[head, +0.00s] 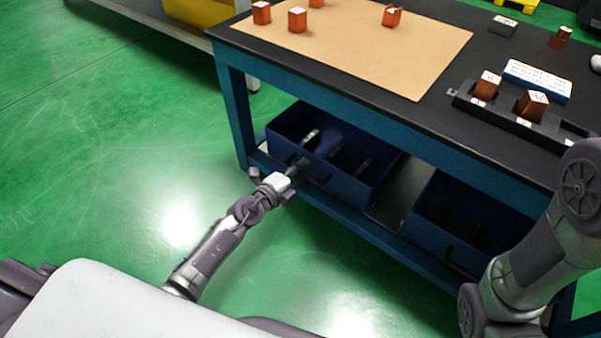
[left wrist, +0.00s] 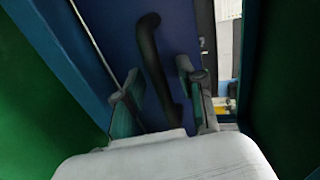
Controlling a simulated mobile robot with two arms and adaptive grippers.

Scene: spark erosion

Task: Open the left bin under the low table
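The left bin (head: 350,190) is a dark blue open-topped box on the lower shelf of the low table (head: 350,85), with a few dark items inside. Its blue front fills the middle of the left wrist view (left wrist: 187,35). A dark bar handle (left wrist: 154,62) runs down that front. My left gripper (head: 300,163) is at the bin's front. In the left wrist view my left gripper (left wrist: 157,85) is open, with one finger on each side of the handle and gaps visible. My right arm shows at the right edge; its gripper is out of view.
A second blue bin (head: 440,240) sits to the right on the same shelf. The tabletop holds a tan board, orange-brown blocks and a dark tray (head: 510,122). A blue table leg (head: 236,110) stands left of the bin. Green floor (head: 110,150) is clear at the left.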

